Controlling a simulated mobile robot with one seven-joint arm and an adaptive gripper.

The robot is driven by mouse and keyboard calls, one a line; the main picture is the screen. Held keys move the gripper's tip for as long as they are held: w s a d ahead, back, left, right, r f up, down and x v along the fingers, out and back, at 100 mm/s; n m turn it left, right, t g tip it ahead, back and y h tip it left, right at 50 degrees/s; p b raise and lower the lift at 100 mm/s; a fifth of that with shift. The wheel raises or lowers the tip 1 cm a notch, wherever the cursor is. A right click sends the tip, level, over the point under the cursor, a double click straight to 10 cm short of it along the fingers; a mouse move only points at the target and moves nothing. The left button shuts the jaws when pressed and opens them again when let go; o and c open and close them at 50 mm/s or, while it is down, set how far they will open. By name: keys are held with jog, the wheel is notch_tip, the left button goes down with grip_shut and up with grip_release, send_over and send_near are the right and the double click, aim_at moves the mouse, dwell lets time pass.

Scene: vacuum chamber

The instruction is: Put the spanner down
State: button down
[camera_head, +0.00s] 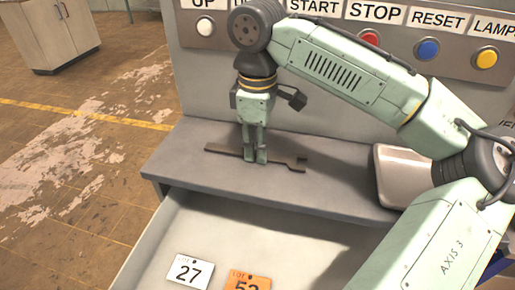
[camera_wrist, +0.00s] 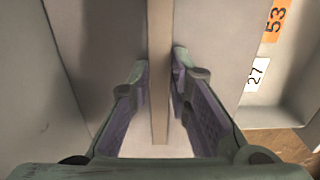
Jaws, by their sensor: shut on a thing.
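The spanner (camera_head: 285,163) is a flat, dark brown-grey bar with an open jaw at its right end. In the head view it lies level at the grey worktop (camera_head: 340,165), above an open drawer; I cannot tell whether it touches the surface. My gripper (camera_head: 255,158) points straight down and is shut on the middle of the spanner. In the wrist view the spanner (camera_wrist: 160,75) runs between the two fingers of my gripper (camera_wrist: 161,80). The fingers hide a short part of its handle in the head view.
The open drawer (camera_head: 190,225) holds a white card marked 27 (camera_head: 188,271) and an orange card (camera_head: 247,283). A button panel (camera_head: 400,40) stands behind the worktop. A pale rounded box (camera_head: 400,175) is at the right.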

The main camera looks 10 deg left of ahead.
jog(key=shift+f, duration=0.1)
jog(key=c, duration=1.5)
grip_release()
notch_tip(320, 180, up, 12)
jog(key=shift+r, duration=0.15)
